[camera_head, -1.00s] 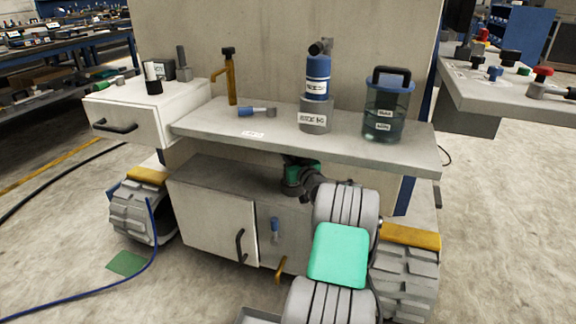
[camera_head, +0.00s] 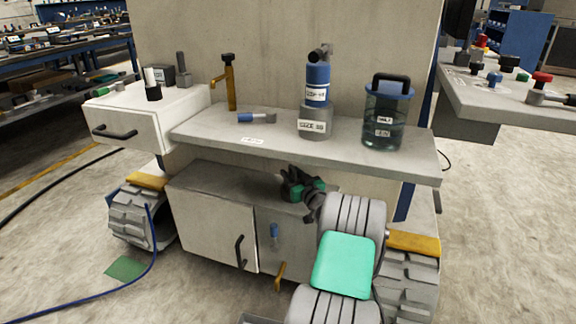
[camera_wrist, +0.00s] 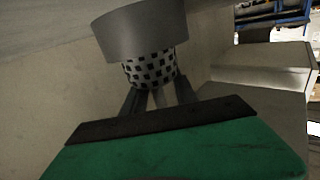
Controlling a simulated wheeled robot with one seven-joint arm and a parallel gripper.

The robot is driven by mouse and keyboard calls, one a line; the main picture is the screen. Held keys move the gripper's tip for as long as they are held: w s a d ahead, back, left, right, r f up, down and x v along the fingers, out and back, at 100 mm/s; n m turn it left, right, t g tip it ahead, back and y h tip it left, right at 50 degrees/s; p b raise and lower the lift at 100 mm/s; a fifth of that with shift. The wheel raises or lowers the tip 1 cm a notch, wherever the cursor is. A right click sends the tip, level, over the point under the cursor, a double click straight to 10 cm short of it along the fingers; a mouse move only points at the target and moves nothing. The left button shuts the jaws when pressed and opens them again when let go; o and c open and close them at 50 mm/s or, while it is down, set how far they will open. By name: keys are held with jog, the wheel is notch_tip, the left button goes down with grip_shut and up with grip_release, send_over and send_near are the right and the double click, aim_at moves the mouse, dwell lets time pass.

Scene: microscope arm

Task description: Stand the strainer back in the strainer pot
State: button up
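In the wrist view, a dark checkered cylinder (camera_wrist: 150,69), which looks like the strainer's mesh, sits under a wider plain grey collar (camera_wrist: 140,31). My gripper (camera_wrist: 158,93) points at it, with a dark finger on either side of its lower end. The fingertips are partly hidden, and I cannot tell whether they press on it. In the head view, my gripper (camera_head: 290,180) is below the shelf, above the lower cabinet; the strainer cannot be made out there. A grey labelled pot (camera_head: 314,127) on the shelf holds a blue canister; I cannot tell whether it is the strainer pot.
The grey shelf (camera_head: 210,130) overhangs my gripper. A white drawer unit (camera_head: 130,119) is at the left. The lower cabinet top (camera_head: 225,184) has bare room.

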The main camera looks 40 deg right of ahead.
jog(key=v, duration=0.3)
jog(key=r+p+v, duration=0.1)
jog(key=v, duration=0.5)
jog(key=shift+r+p, duration=0.15)
jog(key=shift+p, duration=0.25)
jog(key=w+a+f+n+g+y, duration=0.1)
jog(key=w+a+n+g+y, duration=0.25)
jog(key=a, duration=1.05)
jog(key=w+a+n+g+y, duration=0.2)
jog(key=w+a+g+y, duration=0.15)
jog(key=a, duration=1.05)
jog(key=s+a+f+g, duration=0.1)
jog(key=s+a+g, duration=0.3)
jog(key=s+a, duration=0.75)
jog(key=s+a+m+g+h, duration=0.1)
jog(key=s+a+g, duration=0.3)
jog(key=s, duration=0.8)
jog(key=shift+a+f+m, duration=0.35)
jog(key=shift+a+f, duration=0.1)
jog(key=shift+a, duration=0.1)
